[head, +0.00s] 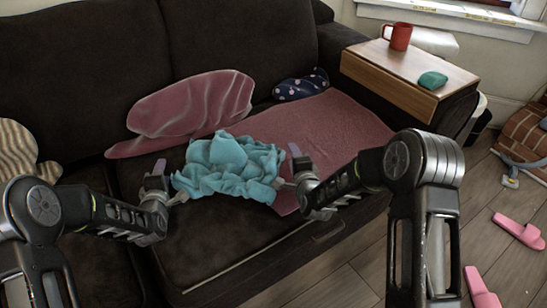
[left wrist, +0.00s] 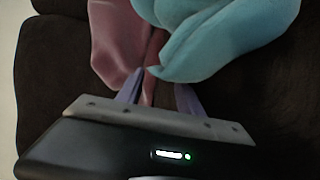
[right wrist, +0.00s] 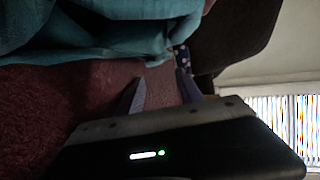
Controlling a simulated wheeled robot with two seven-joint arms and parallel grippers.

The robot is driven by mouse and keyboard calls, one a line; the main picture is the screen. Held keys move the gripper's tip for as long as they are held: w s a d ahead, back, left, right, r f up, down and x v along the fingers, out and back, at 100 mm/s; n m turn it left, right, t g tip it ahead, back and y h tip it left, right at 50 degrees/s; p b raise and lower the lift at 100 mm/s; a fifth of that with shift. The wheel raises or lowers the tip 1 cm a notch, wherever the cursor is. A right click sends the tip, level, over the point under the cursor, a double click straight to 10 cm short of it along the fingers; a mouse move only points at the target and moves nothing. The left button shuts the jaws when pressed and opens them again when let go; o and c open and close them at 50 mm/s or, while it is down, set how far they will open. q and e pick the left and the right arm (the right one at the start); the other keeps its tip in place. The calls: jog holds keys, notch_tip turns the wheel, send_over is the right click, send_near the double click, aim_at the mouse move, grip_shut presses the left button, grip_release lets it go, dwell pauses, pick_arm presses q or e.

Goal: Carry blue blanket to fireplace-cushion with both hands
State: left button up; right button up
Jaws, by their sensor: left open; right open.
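The blue blanket (head: 228,167) lies crumpled in a heap on the dark sofa seat, partly over a pink throw. My left gripper (head: 172,185) is open at the blanket's left side; in the left wrist view the blanket (left wrist: 215,40) hangs just beyond its fingers (left wrist: 158,95). My right gripper (head: 290,172) is open at the blanket's right side; in the right wrist view the blanket (right wrist: 80,35) is close to its fingers (right wrist: 160,92). I cannot tell whether any finger touches the cloth. No fireplace cushion can be made out.
A pink throw (head: 325,130) covers the right seat, and a pink-covered cushion (head: 195,105) leans behind the blanket. A dotted navy cushion (head: 300,85) lies further back. A wooden armrest tray (head: 405,75) holds a red mug (head: 398,37) and green cloth (head: 432,80). Pink slippers (head: 517,230) lie on the floor.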

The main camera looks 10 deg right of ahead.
pick_arm(q)
jog(key=v, duration=1.2)
pick_arm(e)
jog(key=v, duration=1.1)
jog(key=shift+s+r, duration=0.1)
jog(key=shift+s, duration=0.4)
